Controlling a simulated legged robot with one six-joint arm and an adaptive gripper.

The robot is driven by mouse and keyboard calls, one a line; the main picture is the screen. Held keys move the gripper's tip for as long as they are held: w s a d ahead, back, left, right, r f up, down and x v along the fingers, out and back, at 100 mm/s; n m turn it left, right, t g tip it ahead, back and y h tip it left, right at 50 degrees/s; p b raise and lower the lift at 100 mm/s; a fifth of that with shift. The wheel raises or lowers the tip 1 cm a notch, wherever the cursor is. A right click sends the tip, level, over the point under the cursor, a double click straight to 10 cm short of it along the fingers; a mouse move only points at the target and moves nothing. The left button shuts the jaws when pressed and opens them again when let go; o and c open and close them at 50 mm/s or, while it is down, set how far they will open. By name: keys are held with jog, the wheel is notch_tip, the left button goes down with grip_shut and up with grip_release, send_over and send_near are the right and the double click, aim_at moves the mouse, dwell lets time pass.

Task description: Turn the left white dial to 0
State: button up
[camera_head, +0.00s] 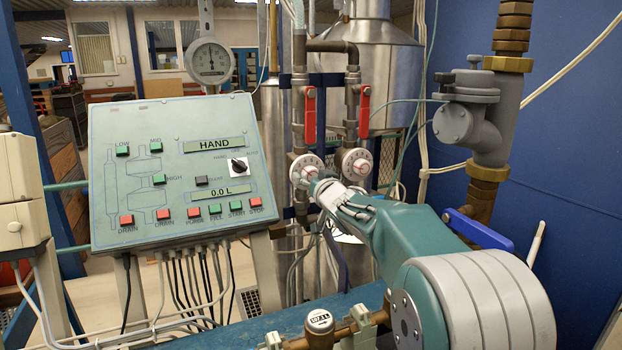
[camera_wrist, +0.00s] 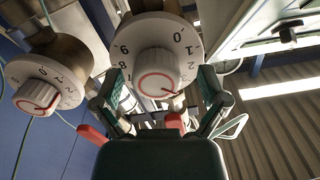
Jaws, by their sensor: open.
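The left white dial (camera_head: 306,168) is mounted on the left vertical pipe in the head view, partly covered by my gripper (camera_head: 318,188). In the wrist view the same dial (camera_wrist: 150,38) fills the upper middle, with black numbers and a protruding white knob with a red mark. The 0 is at its upper right; the red mark points to the lower right, about 3 to 4. My gripper (camera_wrist: 160,84) is open, one finger on each side of the knob. I cannot tell whether the fingers touch it. The right white dial (camera_head: 356,165) also shows at left in the wrist view (camera_wrist: 45,84).
Red valve handles (camera_head: 310,114) (camera_head: 364,111) stand above the dials. A control panel (camera_head: 130,205) is to the left, with a round gauge (camera_head: 209,62) above. A grey valve body (camera_head: 480,115) and blue handle (camera_head: 478,229) are to the right. Pipes and cables surround the dials.

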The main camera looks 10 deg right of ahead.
jog(key=shift+c, duration=0.3)
jog(key=shift+d, duration=0.2)
jog(key=c, duration=1.1)
jog(key=shift+n, duration=0.4)
jog(key=n, duration=0.3)
jog(key=shift+n, duration=0.3)
jog(key=n, duration=0.4)
jog(key=shift+n, duration=0.3)
jog(key=n, duration=0.4)
jog(key=shift+f+n, duration=0.1)
jog(key=shift+n, duration=2.4)
